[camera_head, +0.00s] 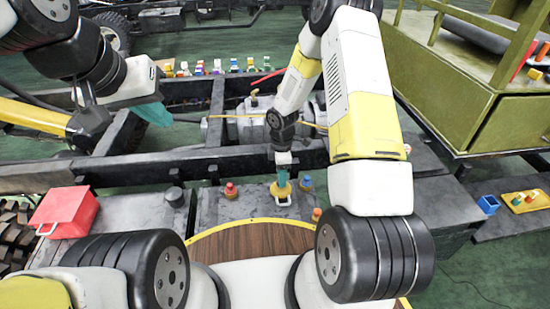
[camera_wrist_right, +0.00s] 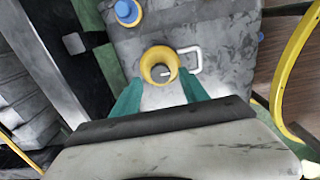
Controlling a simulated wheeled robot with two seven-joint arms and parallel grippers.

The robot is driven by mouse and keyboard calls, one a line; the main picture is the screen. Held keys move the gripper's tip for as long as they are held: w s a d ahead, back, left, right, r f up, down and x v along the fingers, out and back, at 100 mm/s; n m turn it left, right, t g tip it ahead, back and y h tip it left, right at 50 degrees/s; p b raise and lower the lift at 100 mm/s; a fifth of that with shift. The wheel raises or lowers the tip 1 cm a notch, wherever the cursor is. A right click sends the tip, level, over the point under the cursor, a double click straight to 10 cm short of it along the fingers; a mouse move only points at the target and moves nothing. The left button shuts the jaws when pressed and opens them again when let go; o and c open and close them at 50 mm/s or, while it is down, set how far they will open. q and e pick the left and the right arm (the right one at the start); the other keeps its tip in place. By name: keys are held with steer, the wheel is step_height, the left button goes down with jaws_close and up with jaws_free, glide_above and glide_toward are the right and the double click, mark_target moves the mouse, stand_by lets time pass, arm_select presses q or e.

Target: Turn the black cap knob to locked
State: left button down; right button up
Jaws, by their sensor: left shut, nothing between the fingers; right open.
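In the right wrist view the black cap knob (camera_wrist_right: 163,74) sits inside a yellow collar (camera_wrist_right: 148,66) on a grey metal surface. It shows a small pale mark. In the head view the yellow collar (camera_head: 281,190) is in sight, and the knob is hidden by my right gripper. My right gripper (camera_wrist_right: 161,82) is open, pointing down, with its teal fingers on either side of the collar; I cannot tell whether they touch it. My left gripper (camera_head: 157,113) is shut and empty, far off at the upper left beside the frame.
A white handle (camera_wrist_right: 193,58) lies right beside the collar. A blue cap (camera_wrist_right: 124,11) in a yellow ring is close by. A red knob (camera_head: 230,190) stands on the grey surface to the left. A red box (camera_head: 65,208) is farther left. Frame rails (camera_head: 180,166) run behind.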

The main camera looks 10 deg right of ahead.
steer(key=shift+f, duration=1.15)
steer(key=shift+c, duration=0.2)
jaws_close()
